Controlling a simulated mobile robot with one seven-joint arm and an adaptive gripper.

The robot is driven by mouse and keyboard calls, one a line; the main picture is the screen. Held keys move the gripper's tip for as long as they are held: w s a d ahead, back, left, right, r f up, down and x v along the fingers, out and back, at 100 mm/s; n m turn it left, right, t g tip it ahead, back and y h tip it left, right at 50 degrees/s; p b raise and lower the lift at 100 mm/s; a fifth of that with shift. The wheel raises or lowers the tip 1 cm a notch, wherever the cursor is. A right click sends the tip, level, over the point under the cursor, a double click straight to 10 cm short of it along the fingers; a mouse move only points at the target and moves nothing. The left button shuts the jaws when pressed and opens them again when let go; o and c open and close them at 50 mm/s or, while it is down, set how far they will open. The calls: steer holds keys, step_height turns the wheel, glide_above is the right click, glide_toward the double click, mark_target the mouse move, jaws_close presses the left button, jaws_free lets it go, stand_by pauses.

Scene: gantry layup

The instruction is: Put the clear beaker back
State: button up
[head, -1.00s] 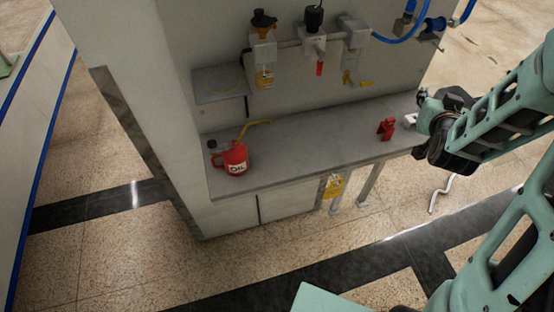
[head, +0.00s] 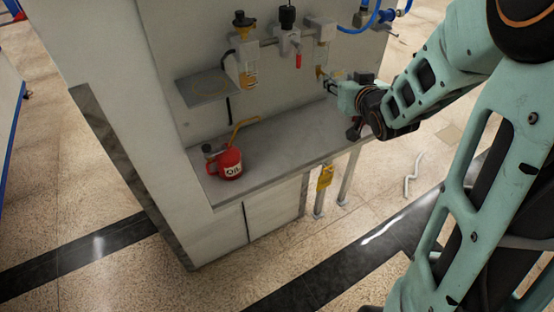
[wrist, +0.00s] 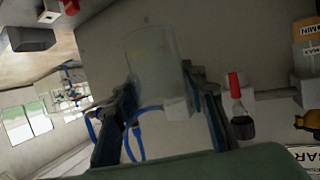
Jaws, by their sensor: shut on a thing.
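My gripper (head: 333,84) is at the upper right of the workbench, close to the wall and just below the right-hand unit (head: 321,28) of the air line. In the wrist view my gripper (wrist: 160,88) is shut on the clear beaker (wrist: 152,52), a see-through cylinder between its two fingers. In the head view the beaker is small and faint near the fingertips, so I cannot tell whether it touches the unit above it.
The left unit (head: 245,50) has an amber bowl, and the middle one a red part (head: 298,61). A red oil can (head: 229,164) stands on the left of the grey bench (head: 285,137). A small shelf (head: 207,86) juts out at left. The bench middle is clear.

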steer(key=shift+a+f+n+y+b, duration=0.5)
steer(key=shift+f+n+y+b, duration=0.15)
steer(key=shift+b, duration=0.6)
steer(key=s+f+n+g+y+b, duration=0.2)
steer(key=s+f+n+y+b, duration=0.1)
steer(key=f+b, duration=0.3)
steer(key=shift+y, duration=0.25)
steer(key=a+f+b, duration=0.2)
steer(key=a, duration=0.2)
steer(key=a+f+b, duration=0.2)
steer(key=a+f, duration=0.1)
steer(key=a, duration=0.1)
steer(key=w+a+f+b, duration=0.1)
steer(key=a+f+b, duration=0.1)
steer(key=a, duration=0.3)
steer(key=shift+f, duration=0.3)
steer(key=shift+a+f, duration=0.2)
steer(key=shift+a, duration=0.05)
steer(key=shift+a+f+b, duration=0.2)
steer(key=shift+f+b, duration=0.4)
steer(key=shift+f, duration=1.2)
